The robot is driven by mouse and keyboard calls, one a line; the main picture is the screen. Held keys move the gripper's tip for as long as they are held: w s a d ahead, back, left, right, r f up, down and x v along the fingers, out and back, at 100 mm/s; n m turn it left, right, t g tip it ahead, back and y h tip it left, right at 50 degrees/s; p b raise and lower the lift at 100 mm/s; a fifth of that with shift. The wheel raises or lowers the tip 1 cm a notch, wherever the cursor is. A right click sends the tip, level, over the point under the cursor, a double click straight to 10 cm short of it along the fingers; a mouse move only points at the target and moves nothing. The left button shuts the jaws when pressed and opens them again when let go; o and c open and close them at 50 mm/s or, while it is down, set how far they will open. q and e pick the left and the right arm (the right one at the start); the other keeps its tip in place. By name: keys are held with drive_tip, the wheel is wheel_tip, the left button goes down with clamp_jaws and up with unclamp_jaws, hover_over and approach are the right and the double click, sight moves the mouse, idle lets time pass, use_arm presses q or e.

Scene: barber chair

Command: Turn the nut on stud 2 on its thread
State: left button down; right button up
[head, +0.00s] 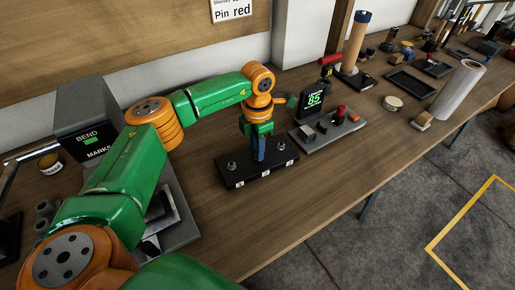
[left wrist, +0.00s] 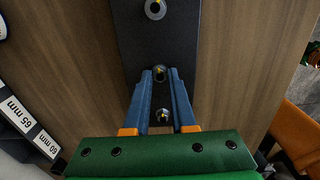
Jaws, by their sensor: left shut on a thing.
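A black plate (head: 235,177) with three upright studs in a row lies on the bench, with small white labels on its front edge. My left gripper (head: 259,158) points straight down over the middle stud. In the left wrist view, its two blue fingers (left wrist: 160,74) are shut on the dark nut (left wrist: 160,72) at the middle stud of the plate (left wrist: 178,35). The outer studs, left (head: 232,166) and right (head: 281,144), stand clear of the fingers. In the head view the fingers hide the middle stud and nut. My right gripper is not in view.
A grey fixture with a display reading 85 (head: 313,100) stands just right of the plate. A grey bend machine (head: 90,125) stands at the left. A paper roll (head: 458,90) and small parts are farther right. The bench (head: 290,195) in front of the plate is clear.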

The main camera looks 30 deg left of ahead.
use_arm(q)
drive_tip(key=shift+r+m, duration=0.1)
drive_tip(key=shift+m, duration=0.4)
drive_tip(key=c, duration=0.7)
unclamp_jaws()
drive_tip(key=shift+c, duration=0.2)
wheel_tip(320, 180, up, 7)
drive_tip(key=shift+r+b, duration=0.1)
drive_tip(key=shift+b, duration=0.45)
